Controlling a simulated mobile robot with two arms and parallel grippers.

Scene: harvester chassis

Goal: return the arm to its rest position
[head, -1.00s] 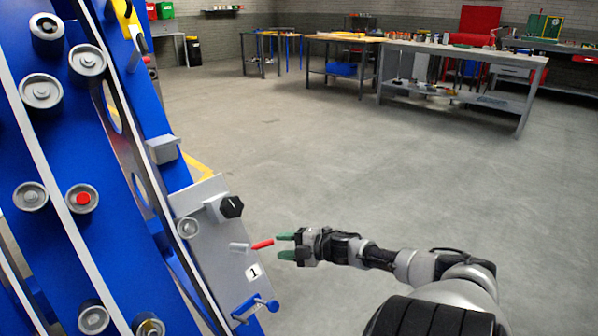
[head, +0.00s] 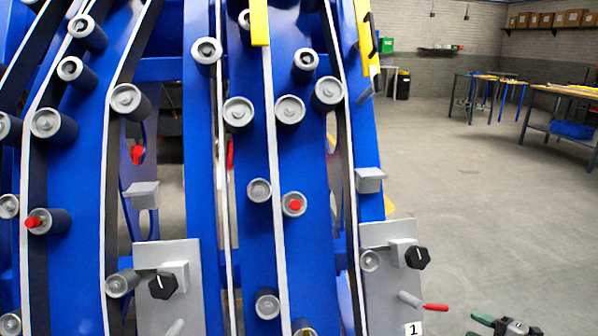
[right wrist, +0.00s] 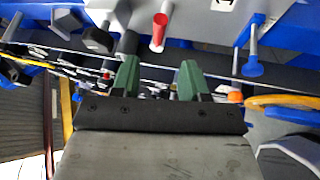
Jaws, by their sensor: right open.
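My right gripper (head: 497,326) shows only in part at the bottom right of the head view, its green fingers pointing left toward the chassis. In the right wrist view its two green fingers (right wrist: 157,80) stand apart with nothing between them. A lever with a red handle (head: 435,307) sticks out from the grey panel marked 1 (head: 388,288), apart from the fingers. The red handle also shows in the right wrist view (right wrist: 160,30), beyond the fingertips. A black knob (head: 416,257) sits above the lever. My left gripper is not in view.
The blue harvester chassis (head: 200,150) with several grey rollers fills the left and middle of the head view. A second grey panel (head: 165,290) with a black knob stands at lower left. Open concrete floor (head: 480,200) lies to the right, with workbenches (head: 570,125) far back.

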